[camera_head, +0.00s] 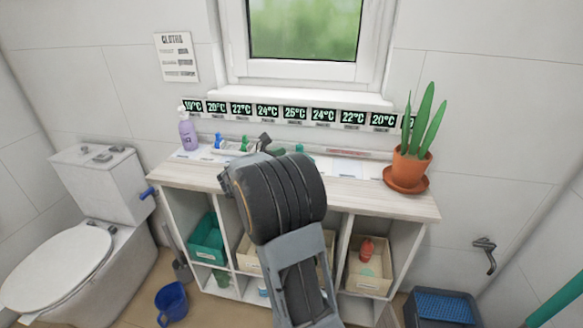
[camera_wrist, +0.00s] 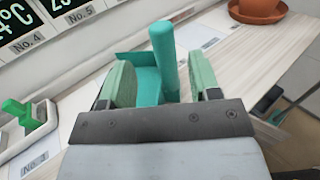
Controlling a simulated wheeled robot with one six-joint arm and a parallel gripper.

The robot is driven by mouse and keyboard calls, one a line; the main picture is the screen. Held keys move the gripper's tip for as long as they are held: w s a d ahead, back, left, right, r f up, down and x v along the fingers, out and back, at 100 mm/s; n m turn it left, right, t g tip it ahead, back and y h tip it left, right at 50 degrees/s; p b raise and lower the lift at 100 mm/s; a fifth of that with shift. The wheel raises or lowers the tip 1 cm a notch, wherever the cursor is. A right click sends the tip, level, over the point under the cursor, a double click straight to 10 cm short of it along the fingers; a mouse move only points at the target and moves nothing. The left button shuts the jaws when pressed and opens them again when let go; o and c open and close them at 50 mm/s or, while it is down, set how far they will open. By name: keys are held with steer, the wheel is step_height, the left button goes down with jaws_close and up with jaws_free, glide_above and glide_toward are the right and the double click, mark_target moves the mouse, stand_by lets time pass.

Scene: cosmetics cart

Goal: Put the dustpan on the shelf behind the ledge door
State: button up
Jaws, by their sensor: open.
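The dustpan (camera_wrist: 165,60) is teal, with a thick round upright handle and a flat pan beside it. In the wrist view it stands on the pale wooden top, between and just beyond the fingers of my gripper (camera_wrist: 162,80). The fingers are apart, with green pads on either side of it, and I see no firm grip. In the head view only a small teal bit of the dustpan (camera_head: 300,149) shows past my arm, which hides most of my gripper. I cannot make out a ledge door; the shelf unit (camera_head: 415,207) shows open compartments.
A white tray (camera_wrist: 44,127) with green-handled items lies left of my gripper. A plant in an orange pot (camera_head: 410,168) stands at the top's right end, a purple bottle (camera_head: 187,133) at its left. Numbered temperature displays (camera_head: 268,111) line the wall.

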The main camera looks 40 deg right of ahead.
steer(key=shift+s+d, duration=0.15)
steer(key=shift+d, duration=1.15)
steer(key=shift+s+d, duration=0.1)
steer(key=shift+d, duration=1.15)
steer(key=shift+c, duration=0.2)
jaws_close()
